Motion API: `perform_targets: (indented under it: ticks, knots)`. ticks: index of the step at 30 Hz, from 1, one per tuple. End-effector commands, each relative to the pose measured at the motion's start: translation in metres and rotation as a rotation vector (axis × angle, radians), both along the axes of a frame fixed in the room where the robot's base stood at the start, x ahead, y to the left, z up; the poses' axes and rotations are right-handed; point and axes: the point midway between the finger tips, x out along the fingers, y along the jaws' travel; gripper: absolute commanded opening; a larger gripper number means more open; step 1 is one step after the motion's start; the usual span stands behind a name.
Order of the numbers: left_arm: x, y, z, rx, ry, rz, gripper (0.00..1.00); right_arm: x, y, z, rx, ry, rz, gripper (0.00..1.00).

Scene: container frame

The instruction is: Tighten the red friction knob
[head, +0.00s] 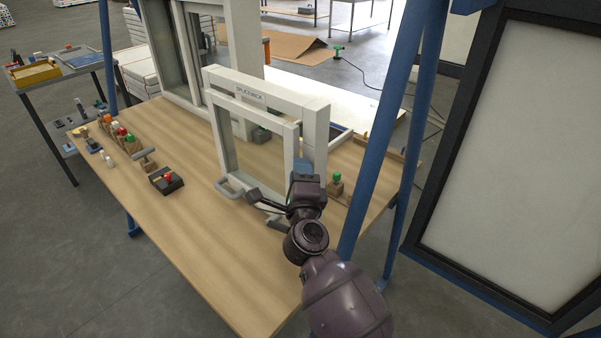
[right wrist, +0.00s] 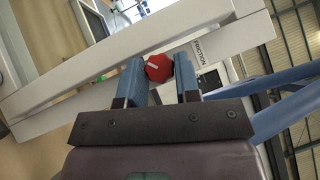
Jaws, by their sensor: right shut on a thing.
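The red friction knob (right wrist: 158,67) shows in the right wrist view, with a pale line on its face. It sits on the white frame (right wrist: 235,38) beside the printed word FRICTION. My right gripper (right wrist: 159,78) has its two blue fingers on either side of the knob and is shut on it. In the head view my right gripper (head: 303,172) is at the right post of the white container frame (head: 312,120), and the knob is hidden there. My left gripper is not in view.
The wooden table (head: 190,235) is clear at its front left. A dark box with a red button (head: 166,180) and several small coloured knobs (head: 118,133) stand at the left. A green-topped block (head: 335,185) stands close right of my gripper. A blue post (head: 375,150) rises beside my arm.

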Motion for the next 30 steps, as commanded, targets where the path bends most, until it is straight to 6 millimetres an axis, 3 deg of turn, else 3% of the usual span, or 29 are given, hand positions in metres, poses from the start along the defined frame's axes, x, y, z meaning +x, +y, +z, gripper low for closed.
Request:
perform_targets:
  ticks: [1, 6, 17, 30]
  knots:
    - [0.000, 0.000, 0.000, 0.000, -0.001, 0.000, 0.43, 0.000, 0.000, -0.003, 0.000, 0.005, -0.001, 0.33]
    - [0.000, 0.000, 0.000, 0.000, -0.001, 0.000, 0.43, 0.000, 0.000, -0.002, 0.000, 0.004, -0.001, 0.56]
    - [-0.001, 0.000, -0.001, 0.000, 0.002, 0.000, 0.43, -0.005, 0.000, -0.002, 0.000, 0.002, -0.001, 0.56]
    - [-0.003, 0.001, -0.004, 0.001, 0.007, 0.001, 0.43, -0.069, 0.001, -0.015, 0.000, 0.004, -0.001, 0.56]
